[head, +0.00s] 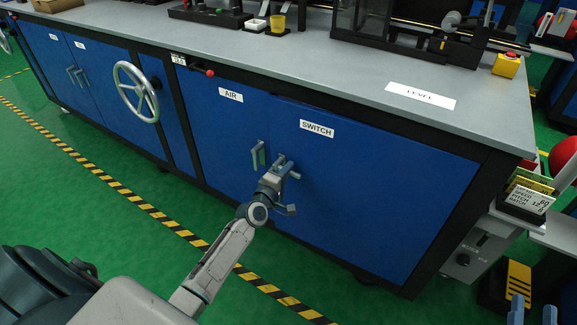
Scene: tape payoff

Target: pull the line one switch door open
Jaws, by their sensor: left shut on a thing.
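The SWITCH door (371,180) is the blue panel on the right of the workbench cabinet, with a white SWITCH label (317,128). It looks flush with the cabinet front. My left gripper (283,167) is at the door's left edge, shut on its handle, which my fingers largely hide. The AIR door (222,135) is just left, with its own grey handle (258,157) close beside my gripper and an AIR label (231,95). My right gripper is not in view.
A silver handwheel (137,92) and a red-tipped lever (203,71) stick out of the cabinet front to the left. The green floor before the cabinet is clear, with a yellow-black stripe (187,235). A side unit with cards (528,193) stands right of the bench.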

